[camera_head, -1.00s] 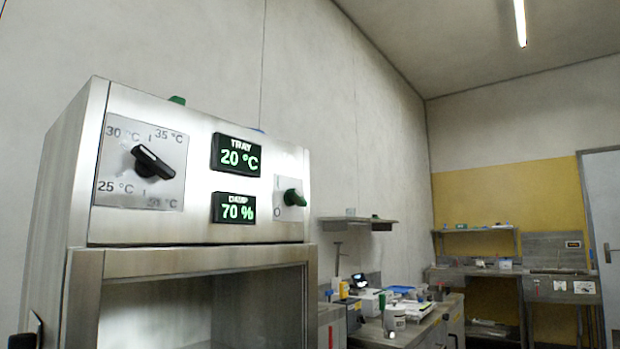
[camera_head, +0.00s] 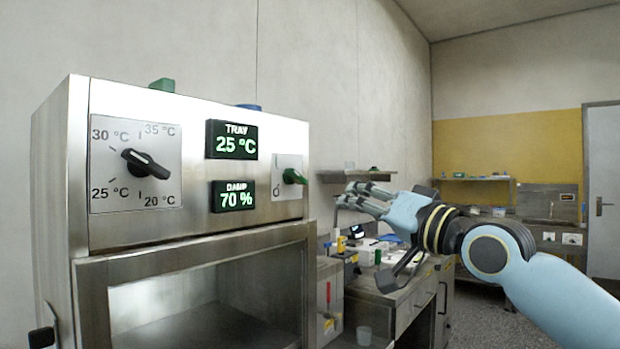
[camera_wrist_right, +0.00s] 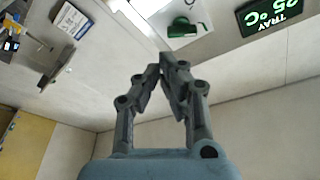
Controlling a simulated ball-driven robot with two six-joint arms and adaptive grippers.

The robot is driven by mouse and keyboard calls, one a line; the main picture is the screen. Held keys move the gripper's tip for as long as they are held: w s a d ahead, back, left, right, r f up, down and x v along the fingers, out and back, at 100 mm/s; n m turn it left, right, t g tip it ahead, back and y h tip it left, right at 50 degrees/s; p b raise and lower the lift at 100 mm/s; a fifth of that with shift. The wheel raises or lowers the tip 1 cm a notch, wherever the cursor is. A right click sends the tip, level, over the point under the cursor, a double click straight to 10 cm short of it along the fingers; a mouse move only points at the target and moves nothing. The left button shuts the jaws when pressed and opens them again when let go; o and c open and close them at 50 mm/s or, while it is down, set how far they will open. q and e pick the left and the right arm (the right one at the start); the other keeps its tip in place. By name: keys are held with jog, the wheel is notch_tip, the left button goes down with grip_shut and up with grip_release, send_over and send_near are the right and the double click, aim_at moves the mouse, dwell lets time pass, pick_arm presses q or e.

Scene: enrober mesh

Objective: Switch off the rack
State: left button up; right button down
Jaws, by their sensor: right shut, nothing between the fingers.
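The rack (camera_head: 200,262) is a steel cabinet at the left of the head view. Its front panel has a green rotary switch (camera_head: 293,177) on a pale plate with I and O marks; I cannot tell which mark it points at. Left of it are displays reading TRAY 25 °C (camera_head: 231,140) and DAMP 70 % (camera_head: 233,196), and a black temperature dial (camera_head: 146,163). My right gripper (camera_head: 352,194) is shut and empty, to the right of the switch and apart from it. In the right wrist view, the switch (camera_wrist_right: 184,28) shows beyond the closed fingertips (camera_wrist_right: 165,72). My left gripper is out of view.
A wall shelf (camera_head: 345,176) and a cluttered workbench (camera_head: 390,300) lie behind my right arm. A green block (camera_head: 162,85) and a blue item (camera_head: 248,106) sit on top of the rack. The space directly before the rack's panel looks clear.

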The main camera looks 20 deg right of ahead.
notch_tip(320, 180, up, 7)
jog(key=n+t+p, duration=0.1)
jog(key=shift+s+y, duration=0.2)
jog(key=shift+y, duration=0.2)
notch_tip(320, 180, up, 3)
jog(key=p, duration=0.2)
send_over(294, 177)
jog(key=d, duration=0.4)
jog(key=shift+s+d, duration=0.15)
jog(key=shift+d, duration=0.05)
jog(key=f, duration=0.1)
jog(key=a+f, duration=0.1)
jog(key=shift+s+a+f, duration=0.2)
jog(key=shift+s+f, duration=0.05)
jog(key=shift+f, duration=0.15)
jog(key=shift+s+a+f, duration=0.1)
jog(key=shift+s+f, duration=0.05)
jog(key=shift+f, duration=0.05)
jog(key=shift+a+f, duration=0.1)
jog(key=shift+f, duration=0.1)
